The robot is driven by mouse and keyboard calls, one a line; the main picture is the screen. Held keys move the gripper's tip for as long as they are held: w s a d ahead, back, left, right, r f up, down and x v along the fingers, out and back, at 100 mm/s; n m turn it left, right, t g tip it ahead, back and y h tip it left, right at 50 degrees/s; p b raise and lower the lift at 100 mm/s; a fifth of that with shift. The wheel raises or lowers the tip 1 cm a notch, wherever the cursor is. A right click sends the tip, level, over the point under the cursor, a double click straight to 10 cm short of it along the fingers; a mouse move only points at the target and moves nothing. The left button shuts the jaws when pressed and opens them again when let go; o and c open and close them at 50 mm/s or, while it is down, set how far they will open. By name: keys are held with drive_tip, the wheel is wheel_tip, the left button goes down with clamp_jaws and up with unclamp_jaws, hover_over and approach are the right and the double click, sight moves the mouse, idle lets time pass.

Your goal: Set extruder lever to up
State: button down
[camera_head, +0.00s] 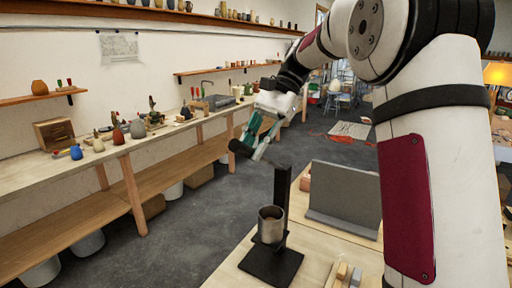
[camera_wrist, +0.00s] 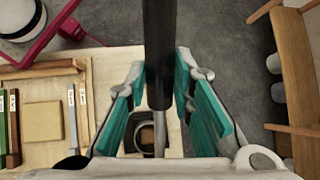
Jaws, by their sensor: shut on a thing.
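The extruder is a black stand (camera_head: 282,210) on the light wooden table, with a grey metal barrel (camera_head: 271,222) low on it. Its lever (camera_head: 240,147) runs from the top of the post, tilted a little upward, to a thick black handle end at the left. My gripper (camera_head: 259,136), with teal finger pads, is at this lever. In the wrist view the black lever (camera_wrist: 158,60) lies between the two finger pads, and the barrel's opening (camera_wrist: 146,137) shows below. The gripper is shut on the lever. The exact contact is partly hidden.
A grey upright panel (camera_head: 342,198) stands right of the extruder. Wooden tools (camera_wrist: 45,120) and a yellowish block lie on the table. A long workbench (camera_head: 95,168) with pots runs along the left wall. Open floor lies between bench and table.

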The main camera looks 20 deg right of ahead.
drive_tip(key=shift+w+d+r, duration=0.1)
drive_tip(key=shift+r, duration=0.15)
drive_tip(key=c, duration=1.4)
unclamp_jaws()
drive_tip(key=shift+d, duration=0.1)
drive_tip(key=shift+f, duration=0.1)
drive_tip(key=v, duration=0.7)
drive_tip(key=shift+r, duration=0.25)
drive_tip(key=shift+d, duration=0.1)
